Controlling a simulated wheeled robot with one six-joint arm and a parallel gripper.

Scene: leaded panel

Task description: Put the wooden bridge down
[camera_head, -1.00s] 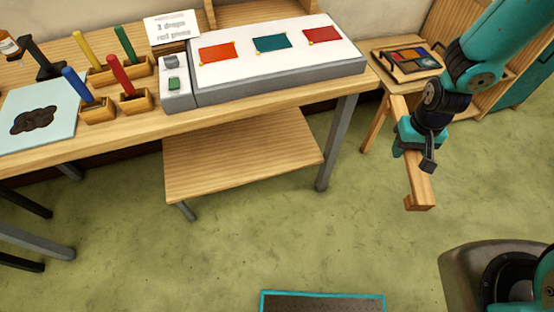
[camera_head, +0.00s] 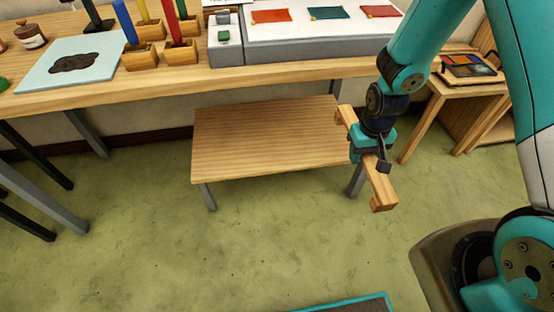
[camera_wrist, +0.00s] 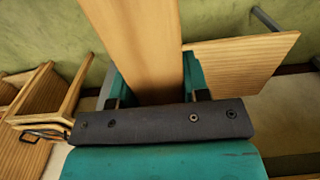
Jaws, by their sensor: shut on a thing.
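The wooden bridge (camera_head: 379,186) is a long, light-brown wooden bar with a block at each end. My gripper (camera_head: 371,158) is shut on it around its middle and holds it in the air, to the right of the low wooden shelf in the head view. In the wrist view the bridge (camera_wrist: 137,45) runs away from between the teal fingers (camera_wrist: 155,88). Its far end is cut off by the top edge there, and the fingers and dark bracket hide part of it.
The low wooden shelf (camera_head: 265,140) under the workbench (camera_head: 180,82) is bare. A small side table (camera_head: 462,88) with a colour tray (camera_head: 468,66) stands at the right. Coloured rods in wooden holders stand on the bench. The green floor (camera_head: 240,250) in front is mostly clear.

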